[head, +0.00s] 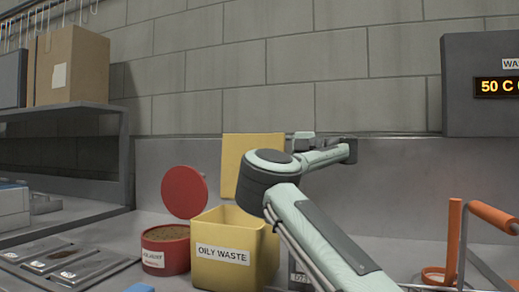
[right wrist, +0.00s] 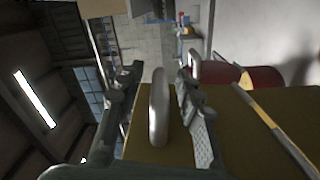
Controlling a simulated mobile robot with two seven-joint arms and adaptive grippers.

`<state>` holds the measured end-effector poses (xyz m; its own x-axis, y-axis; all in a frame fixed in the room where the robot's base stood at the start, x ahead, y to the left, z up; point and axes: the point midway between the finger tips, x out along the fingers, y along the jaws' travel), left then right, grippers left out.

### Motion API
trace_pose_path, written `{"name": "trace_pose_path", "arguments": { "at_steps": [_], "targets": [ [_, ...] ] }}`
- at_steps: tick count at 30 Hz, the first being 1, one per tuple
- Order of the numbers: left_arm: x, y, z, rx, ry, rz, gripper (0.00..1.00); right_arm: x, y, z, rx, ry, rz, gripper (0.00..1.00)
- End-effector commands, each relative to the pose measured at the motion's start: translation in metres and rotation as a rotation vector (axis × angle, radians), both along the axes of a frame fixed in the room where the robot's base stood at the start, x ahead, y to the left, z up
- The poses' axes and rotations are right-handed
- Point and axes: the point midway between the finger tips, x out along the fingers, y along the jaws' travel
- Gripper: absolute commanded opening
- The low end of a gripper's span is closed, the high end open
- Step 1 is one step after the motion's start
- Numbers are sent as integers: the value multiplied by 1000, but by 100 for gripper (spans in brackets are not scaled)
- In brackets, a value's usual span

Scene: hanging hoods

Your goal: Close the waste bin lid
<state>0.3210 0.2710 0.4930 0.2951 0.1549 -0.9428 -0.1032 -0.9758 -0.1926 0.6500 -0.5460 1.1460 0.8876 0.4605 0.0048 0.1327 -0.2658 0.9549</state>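The yellow waste bin (head: 228,262), labelled OILY WASTE, stands on the counter. Its yellow lid (head: 238,150) is raised upright at the back of the bin, so the bin is open. In the right wrist view the lid (right wrist: 145,143) is a dark yellow panel with a grey loop handle (right wrist: 159,108). My right gripper (right wrist: 157,82) is open, with one finger on each side of the handle and a visible gap on both sides. In the head view my right arm reaches past the bin and its gripper is partly hidden beside the lid. My left gripper is not in view.
A red can (head: 165,252) with a raised round red lid (head: 184,192) stands left of the bin. Metal trays (head: 75,268) lie farther left. An orange-handled frame (head: 455,240) stands at the right. A wall display (head: 480,85) hangs above.

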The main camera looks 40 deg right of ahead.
Motion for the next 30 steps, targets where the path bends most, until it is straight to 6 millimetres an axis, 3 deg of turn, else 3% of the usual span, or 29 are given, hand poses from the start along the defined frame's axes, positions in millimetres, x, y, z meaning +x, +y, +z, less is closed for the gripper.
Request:
{"name": "trace_pose_path", "arguments": {
  "at_steps": [2,11,30],
  "targets": [
    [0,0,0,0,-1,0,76,0,0,0,0,0,0,36],
    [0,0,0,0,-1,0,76,0,0,0,0,0,0,0],
    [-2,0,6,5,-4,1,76,-1,1,-1,-11,-5,0,0]
  ]
}}
